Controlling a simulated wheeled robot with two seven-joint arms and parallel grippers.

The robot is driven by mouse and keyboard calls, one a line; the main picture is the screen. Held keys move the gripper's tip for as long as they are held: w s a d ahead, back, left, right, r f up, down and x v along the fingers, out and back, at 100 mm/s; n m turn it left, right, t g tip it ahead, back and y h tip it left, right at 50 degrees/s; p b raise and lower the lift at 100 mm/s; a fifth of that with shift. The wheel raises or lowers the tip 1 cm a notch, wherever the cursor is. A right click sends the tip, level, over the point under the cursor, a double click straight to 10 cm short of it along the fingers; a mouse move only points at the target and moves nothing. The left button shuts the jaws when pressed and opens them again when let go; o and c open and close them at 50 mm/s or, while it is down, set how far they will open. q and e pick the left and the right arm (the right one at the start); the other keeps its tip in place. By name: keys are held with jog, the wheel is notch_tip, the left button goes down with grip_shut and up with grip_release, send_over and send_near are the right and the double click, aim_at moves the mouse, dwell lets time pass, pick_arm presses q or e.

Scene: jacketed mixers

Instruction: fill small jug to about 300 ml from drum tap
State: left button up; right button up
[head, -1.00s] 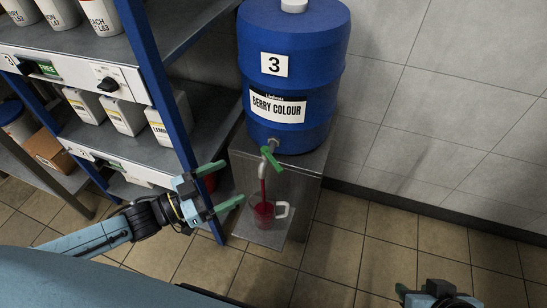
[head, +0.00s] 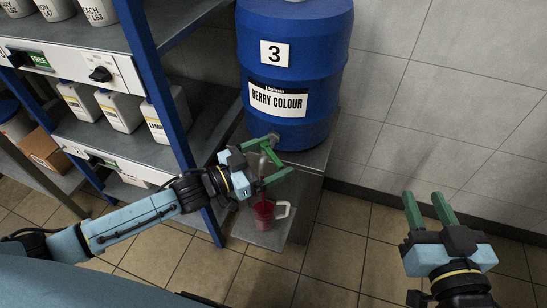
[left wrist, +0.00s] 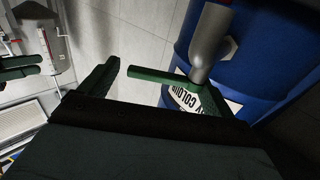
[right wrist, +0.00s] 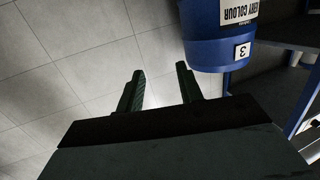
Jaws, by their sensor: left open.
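The blue drum (head: 292,62), labelled 3 and BERRY COLOUR, has a tap with a green lever (head: 273,156) low on its front. My left gripper (head: 279,160) is open at the tap, its fingers on either side of the lever; the lever also shows in the left wrist view (left wrist: 160,77). I cannot tell whether they touch. The small jug (head: 264,213), with a white handle and red liquid in it, stands below the tap. The spout is mostly hidden by the gripper, and I cannot read the level. My right gripper (head: 429,208) is open and empty.
The drum stands on a metal stand (head: 315,160), with the jug on its low front ledge. A blue-posted shelf rack (head: 165,80) with white containers (head: 120,110) is close on the left. The tiled floor (head: 335,260) to the right is clear.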

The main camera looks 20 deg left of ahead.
pick_arm(q)
jog(key=shift+w+d, duration=0.4)
pick_arm(e)
jog(key=shift+a+r+t, duration=0.15)
jog(key=shift+r+t, duration=0.35)
jog(key=shift+r, duration=0.3)
